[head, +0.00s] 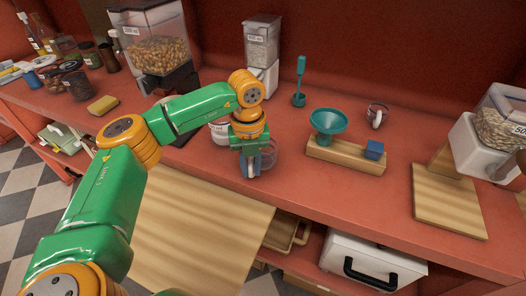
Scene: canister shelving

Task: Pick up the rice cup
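A small clear cup (271,150) stands on the red counter just right of my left gripper, partly hidden by it. I cannot read any label that marks it as the rice cup. My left gripper (250,170) points down at the cup, its fingers overlapping the cup's near left side. Whether the fingers are closed on the cup wall or only beside it cannot be made out. Another small clear cup with a whitish part (377,115) stands at the back right. My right gripper is out of view.
A white labelled container (220,131) is partly behind my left arm. Dispensers (262,45) stand at the back, one filled dispenser (497,120) at right. A yellow sponge (103,105) lies left.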

